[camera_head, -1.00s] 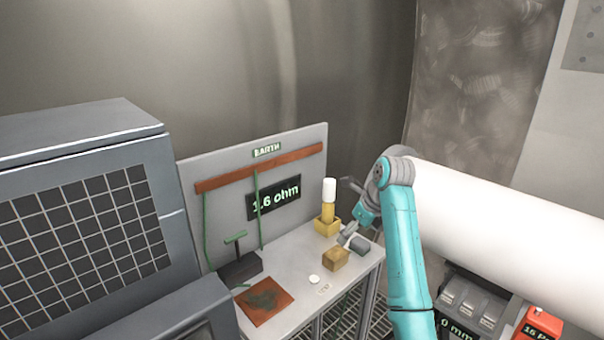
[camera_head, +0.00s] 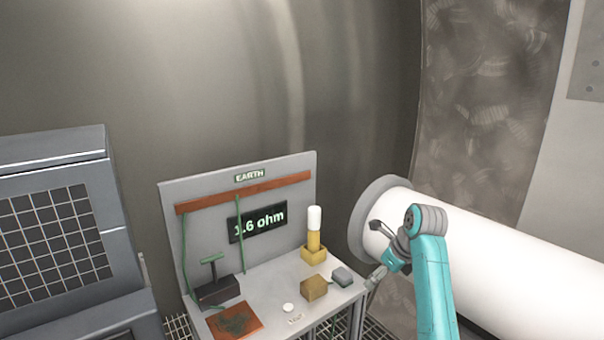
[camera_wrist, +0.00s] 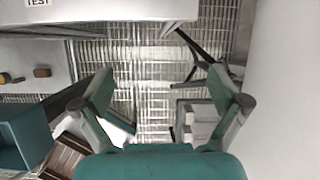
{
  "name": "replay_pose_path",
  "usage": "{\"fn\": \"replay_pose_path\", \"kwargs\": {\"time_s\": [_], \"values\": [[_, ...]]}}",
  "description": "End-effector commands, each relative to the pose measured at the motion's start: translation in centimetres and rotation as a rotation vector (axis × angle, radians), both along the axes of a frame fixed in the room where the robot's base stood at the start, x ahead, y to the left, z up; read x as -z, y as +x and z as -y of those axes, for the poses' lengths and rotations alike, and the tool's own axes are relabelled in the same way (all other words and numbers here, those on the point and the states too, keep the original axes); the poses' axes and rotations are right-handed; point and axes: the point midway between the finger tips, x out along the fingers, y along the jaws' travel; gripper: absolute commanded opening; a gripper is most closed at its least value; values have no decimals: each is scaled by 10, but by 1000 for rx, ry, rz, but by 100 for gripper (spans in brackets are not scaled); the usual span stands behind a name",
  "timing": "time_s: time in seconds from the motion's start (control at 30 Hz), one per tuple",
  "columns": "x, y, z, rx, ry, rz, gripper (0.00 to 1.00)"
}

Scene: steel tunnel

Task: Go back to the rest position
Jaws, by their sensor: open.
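My gripper (camera_head: 378,250) is at the end of my teal arm, right of the earth bench (camera_head: 268,290) and in front of the large white pipe (camera_head: 500,262). In the wrist view my gripper (camera_wrist: 165,95) has its two fingers spread wide with nothing between them. It points down toward the grating floor (camera_wrist: 140,60). No object is held.
A panel (camera_head: 280,207) reads 1.6 ohm. A grey gridded cabinet (camera_head: 55,235) stands left.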

Motion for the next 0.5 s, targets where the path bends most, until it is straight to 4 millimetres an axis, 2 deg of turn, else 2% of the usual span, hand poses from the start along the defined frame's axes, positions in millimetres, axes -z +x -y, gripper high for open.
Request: {"fn": "replay_pose_path", "kwargs": {"time_s": [0.37,0.5], "values": [[69,-16,-6,-111,-54,87,98],[111,-30,-9,-182,-97,142,98]]}}
